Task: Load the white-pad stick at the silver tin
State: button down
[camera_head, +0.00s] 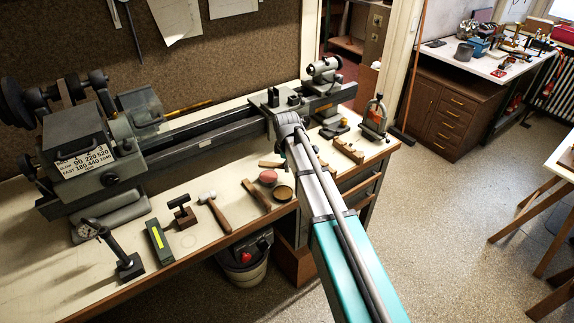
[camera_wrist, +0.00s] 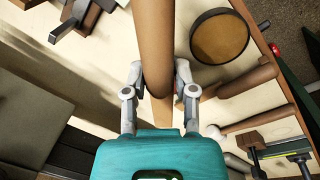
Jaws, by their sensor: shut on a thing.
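My gripper (camera_wrist: 160,76) is shut around a thick brown wooden stick (camera_wrist: 158,35) in the wrist view. The stick runs up out of the top of that view, so its pad and the pad's colour do not show. In the head view my arm hides the gripper and most of what lies under it. A round open tin with a brownish fill (camera_wrist: 219,36) is beside the held stick; it also shows in the head view (camera_head: 283,192). A pinkish round tin (camera_head: 268,176) lies behind it. I cannot make out a silver tin for certain.
The lathe (camera_head: 195,138) runs along the back. Wooden pieces (camera_head: 348,150) lie right of my arm.

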jog(key=shift+f+b, duration=1.75)
jog(key=shift+f, duration=0.3)
jog(key=shift+f+b, duration=0.45)
jog(key=shift+b, duration=0.05)
dwell(1.3)
jog(key=shift+r, duration=0.15)
jog(key=shift+r+p, duration=3.35)
jog(key=shift+p, duration=0.2)
